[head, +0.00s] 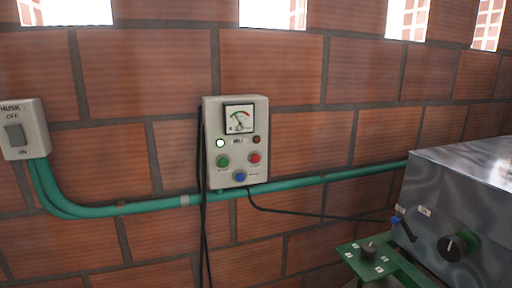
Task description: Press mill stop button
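A pale grey mill control box (212,172) is mounted on the brick wall near the middle of the head view. It has a dial gauge (239,119) at the top and a lit whitish-green lamp (220,143) on the left, with a small dark red lamp (257,139) on the right. Below are a green button (223,161), a red button (254,158) and a blue button (240,176). The labels are too small to read surely; the red one appears to be the stop button. My gripper is not in view.
A grey husk switch box (36,116) is on the wall at left. A teal pipe (150,206) runs along the wall below the control box. Black cables (202,230) hang beside it. A metal machine (455,200) with a knob and green bracket (365,262) stands at lower right.

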